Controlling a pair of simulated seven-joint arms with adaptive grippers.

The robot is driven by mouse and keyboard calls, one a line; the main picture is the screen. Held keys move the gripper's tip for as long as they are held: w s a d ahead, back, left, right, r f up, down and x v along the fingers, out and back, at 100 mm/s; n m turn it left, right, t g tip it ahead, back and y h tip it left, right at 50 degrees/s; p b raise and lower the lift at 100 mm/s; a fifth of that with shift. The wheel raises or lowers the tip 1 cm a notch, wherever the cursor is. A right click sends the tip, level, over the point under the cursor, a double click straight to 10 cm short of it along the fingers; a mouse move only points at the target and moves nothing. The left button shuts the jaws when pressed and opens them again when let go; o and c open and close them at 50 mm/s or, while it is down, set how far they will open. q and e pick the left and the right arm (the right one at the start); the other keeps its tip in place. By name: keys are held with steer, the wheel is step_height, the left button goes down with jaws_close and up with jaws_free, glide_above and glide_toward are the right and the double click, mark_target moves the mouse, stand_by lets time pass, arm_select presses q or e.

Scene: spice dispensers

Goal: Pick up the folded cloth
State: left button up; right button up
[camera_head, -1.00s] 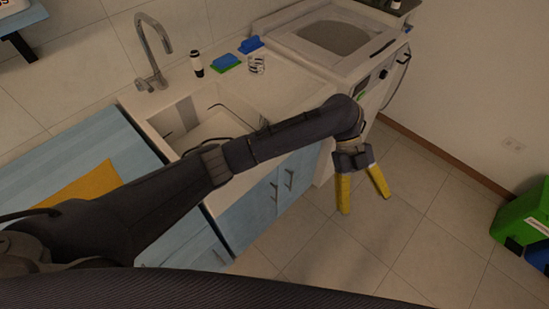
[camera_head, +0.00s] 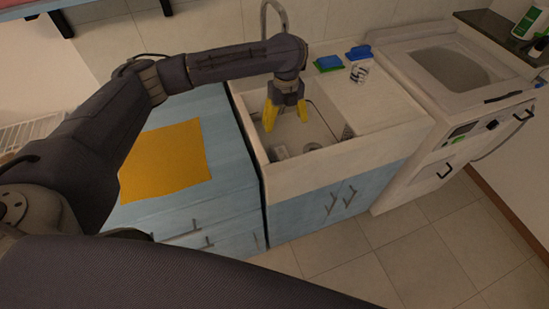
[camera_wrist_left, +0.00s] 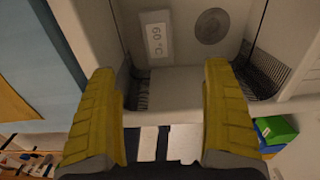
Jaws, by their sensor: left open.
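A flat yellow-orange cloth (camera_head: 166,160) lies on the light blue cabinet top (camera_head: 228,150), left of the sink. I cannot tell if it has folds. Part of it shows at the left edge of the left wrist view (camera_wrist_left: 14,106). My left gripper (camera_head: 286,116) has yellow fingers spread apart over the sink, right of the cloth and clear of it. In the left wrist view its fingers (camera_wrist_left: 158,85) are open with nothing held between them. My right gripper is not in view.
The white sink (camera_head: 252,128) has a faucet (camera_head: 274,8) behind it. A green sponge (camera_head: 328,64), a blue brush (camera_head: 358,53) and a patterned cup (camera_head: 359,72) stand on the counter.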

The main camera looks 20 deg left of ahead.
mark_target(281, 152)
arm_select(q)
steer(key=f, duration=1.7)
steer(key=shift+a+f, duration=0.2)
steer(key=shift+a, duration=0.15)
steer(key=c, duration=1.3)
steer(key=shift+r, duration=0.1)
